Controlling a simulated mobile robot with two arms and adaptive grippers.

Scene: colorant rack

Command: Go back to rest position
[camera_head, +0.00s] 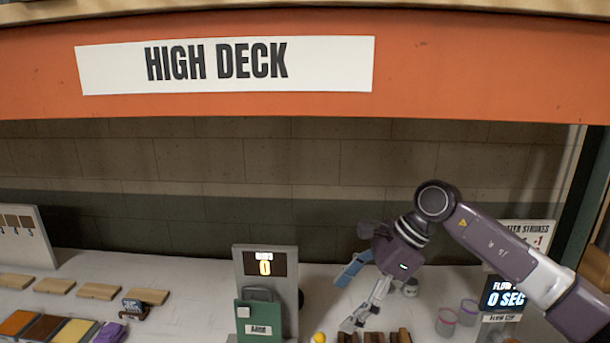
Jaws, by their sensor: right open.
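My right arm reaches in from the right under the orange beam. My right gripper (346,303) is open, with its fingers spread and pointing down to the left over the white table, and I see nothing held between them. It is to the right of a grey box with a green door (259,318), apart from it in the picture. Small brown blocks (374,337) show just below the fingers. My left gripper is not in view.
An orange beam with a HIGH DECK sign (225,64) crosses overhead. Wooden slats (98,291), colour samples (76,331) and a purple item (109,331) lie at left. Clear cups (446,321) and a timer display (503,293) stand at right. Bare table (190,283) lies left of the box.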

